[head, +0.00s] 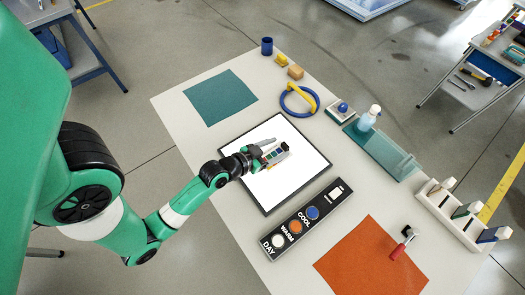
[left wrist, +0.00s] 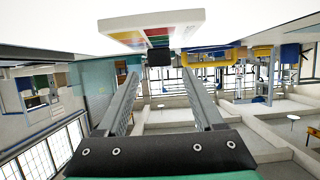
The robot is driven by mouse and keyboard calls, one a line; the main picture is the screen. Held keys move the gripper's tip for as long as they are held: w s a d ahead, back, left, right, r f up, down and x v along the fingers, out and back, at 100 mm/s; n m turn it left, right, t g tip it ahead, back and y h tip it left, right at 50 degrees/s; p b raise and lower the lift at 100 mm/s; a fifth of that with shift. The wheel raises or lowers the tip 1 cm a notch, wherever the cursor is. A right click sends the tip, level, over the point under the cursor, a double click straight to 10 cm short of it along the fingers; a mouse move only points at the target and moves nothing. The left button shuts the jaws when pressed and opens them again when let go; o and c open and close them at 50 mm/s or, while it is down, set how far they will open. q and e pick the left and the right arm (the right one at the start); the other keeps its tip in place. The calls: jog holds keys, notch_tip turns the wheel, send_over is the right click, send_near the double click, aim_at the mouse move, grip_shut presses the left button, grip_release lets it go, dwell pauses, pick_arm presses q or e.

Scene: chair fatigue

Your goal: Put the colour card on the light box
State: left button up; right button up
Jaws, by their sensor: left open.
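The light box (head: 296,182) is a bright white panel in a dark frame in the middle of the table. The colour card (head: 279,154), with several colour patches, appears to lie on its panel at the fingertips of my left gripper (head: 268,150). In the left wrist view, the card (left wrist: 150,25) shows at the top against a white surface, with a black tab (left wrist: 159,58) beside the fingertips. My left gripper (left wrist: 160,88) is open, its two fingers apart with a clear gap. Whether it touches the tab, I cannot tell. My right gripper is out of view.
A black button panel (head: 278,240) marked DAY, WARM and COOL lies in front of the light box. A teal mat (head: 220,98), an orange mat (head: 365,265), a blue and yellow ring (head: 285,105), a spray bottle (head: 368,118) and a white rack (head: 450,218) stand around.

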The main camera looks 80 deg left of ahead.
pick_arm(q)
jog(key=v, duration=0.8)
jog(key=shift+a, duration=0.1)
jog(key=shift+s+d+r, duration=0.25)
jog(key=shift+s+d, duration=0.05)
jog(key=shift+s, duration=0.1)
jog(key=w+d+r+m+t+h, duration=0.15)
jog(key=w+r+t, duration=0.25)
jog(key=w+r, duration=0.8)
jog(key=w+d+r+m+t+h, duration=0.1)
jog(key=w+d+r+m+t, duration=0.2)
jog(key=w+r, duration=0.85)
jog(key=s+d+r+t+h, duration=0.1)
jog(key=s+d+r+t, duration=0.1)
jog(key=r, duration=0.9)
jog(key=s+d+r+t+h, duration=0.2)
jog(key=d+r, duration=0.3)
jog(key=r, duration=0.6)
jog(key=s+d+r+m+t+h, duration=0.1)
jog(key=s+d+r+t, duration=0.3)
jog(key=r, duration=0.7)
jog(key=shift+r+h, duration=0.2)
jog(key=shift+h, duration=0.35)
